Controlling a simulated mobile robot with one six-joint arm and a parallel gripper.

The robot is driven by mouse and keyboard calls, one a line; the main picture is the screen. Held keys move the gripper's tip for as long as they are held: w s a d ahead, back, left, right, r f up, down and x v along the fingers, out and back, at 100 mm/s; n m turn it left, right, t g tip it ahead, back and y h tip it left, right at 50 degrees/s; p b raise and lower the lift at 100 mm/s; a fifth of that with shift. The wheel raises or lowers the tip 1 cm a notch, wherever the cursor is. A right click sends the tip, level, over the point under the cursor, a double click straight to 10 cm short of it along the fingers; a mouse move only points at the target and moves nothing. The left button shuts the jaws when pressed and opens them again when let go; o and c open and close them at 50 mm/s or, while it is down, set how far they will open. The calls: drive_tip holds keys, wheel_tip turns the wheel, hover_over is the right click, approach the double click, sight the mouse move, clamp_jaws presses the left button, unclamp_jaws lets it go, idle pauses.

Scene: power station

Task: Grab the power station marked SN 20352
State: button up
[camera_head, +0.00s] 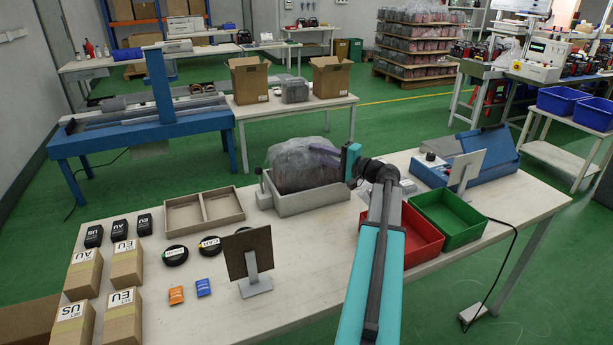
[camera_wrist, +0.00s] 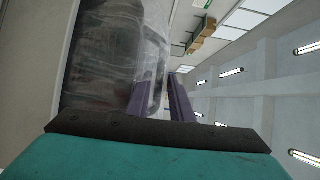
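A dark power station in a clear plastic bag (camera_head: 300,165) sits in a grey tray (camera_head: 310,200) on the table. In the wrist view the wrapped unit (camera_wrist: 105,60) fills the left part. No serial number is readable on it. My gripper (camera_head: 318,150) is at the upper right side of the bag, with its purple fingers pointing left. In the wrist view my gripper's fingers (camera_wrist: 163,95) stand apart, with plastic and a dark strip, perhaps a handle, showing between them. I cannot tell whether they touch it.
An empty divided tray (camera_head: 203,210) lies left of the grey tray. A brown panel on a stand (camera_head: 248,255) is at the front.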

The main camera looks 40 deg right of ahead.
sight(306, 146)
drive_tip(key=shift+w, duration=0.1)
drive_tip(key=shift+w+a+p, duration=0.2)
drive_tip(key=shift+w+p, duration=0.4)
drive_tip(key=shift+w, duration=1.95)
clamp_jaws()
drive_tip(key=shift+r, duration=0.2)
